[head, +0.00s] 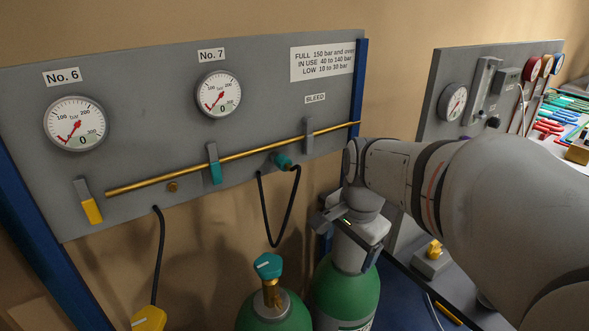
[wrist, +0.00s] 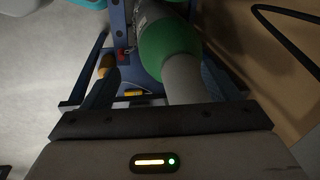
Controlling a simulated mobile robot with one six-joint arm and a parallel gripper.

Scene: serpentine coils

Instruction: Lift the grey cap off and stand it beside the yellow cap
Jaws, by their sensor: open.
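The grey cap (head: 350,258) is a pale cylinder on top of the right green gas cylinder (head: 345,292). It also shows in the wrist view (wrist: 186,80), between my fingers and nearer the right one. My gripper (head: 348,238) is open around the cap's upper part, pointing down; whether a finger touches it I cannot tell. Its two dark fingers frame the wrist view (wrist: 160,78). A yellow-orange piece (wrist: 105,66) shows beside the left finger, partly hidden; I cannot tell whether it is the yellow cap. A small yellow fitting (head: 434,250) sits on a grey block at right.
A second green cylinder (head: 273,312) with a teal-topped brass valve (head: 268,267) stands left of the capped one. The grey gauge panel (head: 150,110) with a brass pipe (head: 235,158) and black hose (head: 276,215) stands behind. A blue surface (head: 405,300) lies to the right.

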